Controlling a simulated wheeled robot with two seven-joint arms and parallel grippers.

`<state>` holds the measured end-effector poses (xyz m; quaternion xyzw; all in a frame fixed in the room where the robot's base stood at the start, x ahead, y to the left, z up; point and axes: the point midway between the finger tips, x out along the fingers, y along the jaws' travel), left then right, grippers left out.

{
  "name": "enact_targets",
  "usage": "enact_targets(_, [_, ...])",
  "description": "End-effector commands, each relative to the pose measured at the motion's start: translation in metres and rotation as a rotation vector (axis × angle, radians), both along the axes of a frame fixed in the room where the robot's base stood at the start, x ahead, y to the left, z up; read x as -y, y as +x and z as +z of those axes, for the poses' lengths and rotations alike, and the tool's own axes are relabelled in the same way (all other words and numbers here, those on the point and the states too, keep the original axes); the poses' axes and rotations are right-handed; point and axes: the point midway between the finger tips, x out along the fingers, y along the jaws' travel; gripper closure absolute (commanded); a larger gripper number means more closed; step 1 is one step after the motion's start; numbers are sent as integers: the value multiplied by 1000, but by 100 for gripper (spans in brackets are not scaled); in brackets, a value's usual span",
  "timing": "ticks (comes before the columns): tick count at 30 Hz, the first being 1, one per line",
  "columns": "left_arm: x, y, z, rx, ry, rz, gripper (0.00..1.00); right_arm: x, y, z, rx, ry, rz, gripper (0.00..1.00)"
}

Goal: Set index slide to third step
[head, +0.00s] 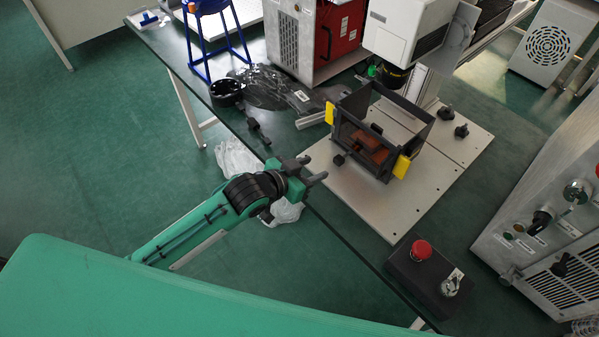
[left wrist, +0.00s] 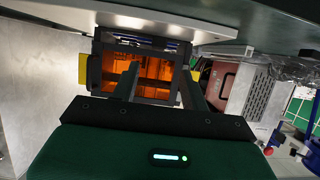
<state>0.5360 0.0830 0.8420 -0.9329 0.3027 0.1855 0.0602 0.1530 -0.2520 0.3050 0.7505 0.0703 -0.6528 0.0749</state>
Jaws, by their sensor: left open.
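No part is clearly readable as the index slide, and I cannot make out its steps. A dark open-topped fixture (head: 384,128) with orange-brown blocks inside stands on a pale base plate (head: 438,172) in the head view. A small dark knob (head: 339,159) sticks out low at its near side. My left gripper (head: 314,171) is open and empty, just short of the fixture on its near left side, apart from the knob. In the left wrist view the fixture (left wrist: 97,62) lies straight ahead beyond the open fingers (left wrist: 160,78). My right gripper is not in view.
Yellow tabs (head: 401,166) flank the fixture. A white machine head (head: 408,28) overhangs behind it. A black box with a red button (head: 421,249) stands at the table's near right. A black bracket (head: 258,132) and a black ring (head: 226,92) lie on the left of the table.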

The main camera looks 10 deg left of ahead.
Motion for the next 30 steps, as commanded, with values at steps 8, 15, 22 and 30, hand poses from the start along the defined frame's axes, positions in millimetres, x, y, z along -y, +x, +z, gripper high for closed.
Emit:
enact_targets(8, [-20,-27,14,0,2,1,55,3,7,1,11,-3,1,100])
enact_targets(15, [-23,-31,16,0,0,0,55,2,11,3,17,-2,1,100])
enact_targets(22, [-22,-30,16,0,0,0,55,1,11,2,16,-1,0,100])
enact_targets(30, [-23,-36,12,-21,9,14,55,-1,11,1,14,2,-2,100])
